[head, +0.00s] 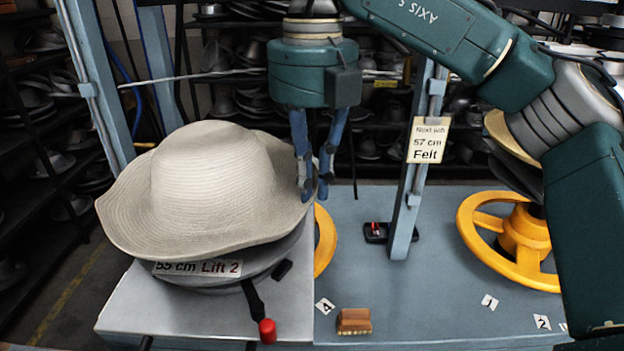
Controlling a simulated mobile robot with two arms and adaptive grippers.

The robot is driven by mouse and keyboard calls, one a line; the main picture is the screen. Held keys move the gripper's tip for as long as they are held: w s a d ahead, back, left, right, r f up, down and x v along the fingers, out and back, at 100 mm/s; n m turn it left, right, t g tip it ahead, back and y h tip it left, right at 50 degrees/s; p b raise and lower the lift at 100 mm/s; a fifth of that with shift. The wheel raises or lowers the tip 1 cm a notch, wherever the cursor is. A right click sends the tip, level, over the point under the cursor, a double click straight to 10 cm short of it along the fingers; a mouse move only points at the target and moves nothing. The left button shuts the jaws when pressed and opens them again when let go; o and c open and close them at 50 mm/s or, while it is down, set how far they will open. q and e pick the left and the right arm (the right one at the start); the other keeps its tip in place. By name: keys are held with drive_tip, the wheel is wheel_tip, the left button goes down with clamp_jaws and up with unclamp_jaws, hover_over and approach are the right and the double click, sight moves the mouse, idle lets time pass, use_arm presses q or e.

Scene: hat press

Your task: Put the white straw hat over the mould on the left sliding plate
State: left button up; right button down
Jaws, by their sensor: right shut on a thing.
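The white straw hat (205,185) is at the left, crown up, above the grey metal mould (290,248). The hat hides most of the mould; only its lower rim shows, with a label reading 55 cm Lift 2. I cannot tell whether the hat rests fully on the mould. The mould stands on the left sliding plate (150,310). My right gripper (314,195) points down and is shut on the right edge of the hat's brim. My left gripper is not in view.
A black lever with a red knob (267,331) sticks out in front of the mould. Yellow handwheels (537,240) stand at right and behind the hat. A blue-grey post (408,190) carries a sign. A wooden block (354,321) lies on the table (430,300).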

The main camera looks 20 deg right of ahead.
drive_tip(key=c, duration=1.7)
unclamp_jaws()
drive_tip(key=shift+r, duration=0.1)
